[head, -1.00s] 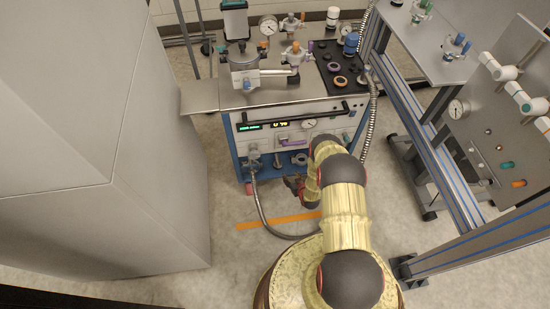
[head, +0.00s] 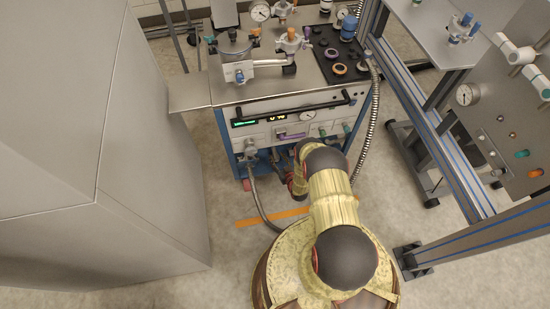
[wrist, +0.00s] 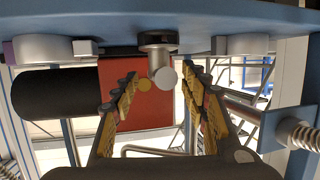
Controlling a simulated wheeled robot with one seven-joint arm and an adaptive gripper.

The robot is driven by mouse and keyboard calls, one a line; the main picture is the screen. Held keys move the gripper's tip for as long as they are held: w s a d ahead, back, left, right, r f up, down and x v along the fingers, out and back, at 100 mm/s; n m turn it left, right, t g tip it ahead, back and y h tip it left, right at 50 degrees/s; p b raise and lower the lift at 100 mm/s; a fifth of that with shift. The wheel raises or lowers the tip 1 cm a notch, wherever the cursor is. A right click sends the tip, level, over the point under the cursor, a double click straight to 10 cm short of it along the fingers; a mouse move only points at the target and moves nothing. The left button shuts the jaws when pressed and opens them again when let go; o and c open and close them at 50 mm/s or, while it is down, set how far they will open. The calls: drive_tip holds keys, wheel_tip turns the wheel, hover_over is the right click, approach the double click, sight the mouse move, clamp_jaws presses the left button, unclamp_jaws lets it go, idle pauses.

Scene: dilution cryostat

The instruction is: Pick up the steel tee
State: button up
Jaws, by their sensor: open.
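My gripper (wrist: 159,76) is open in the wrist view, its two ridged yellow-and-black fingers apart. A short metal stem with a flange and a round pale end (wrist: 160,74), probably the steel tee, shows at the gap between the fingertips, below a blue edge. I cannot tell whether either finger touches it. In the head view my arm's end is at the front of the blue-framed cart (head: 298,109), below its instrument panel. The gripper's fingers and the tee are hard to make out there.
In the wrist view, grey cylindrical parts (wrist: 42,50) and (wrist: 243,45) flank the stem, and a dark cylinder (wrist: 60,92) lies at left. In the head view a grey cabinet (head: 150,170) stands left, a blue-striped frame (head: 440,140) right, and a hose (head: 372,110) runs beside the cart.

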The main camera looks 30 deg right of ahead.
drive_tip(key=shift+w+f, duration=0.25)
drive_tip(key=shift+w, duration=0.35)
drive_tip(key=shift+r, duration=0.1)
drive_tip(key=shift+c, duration=0.6)
clamp_jaws()
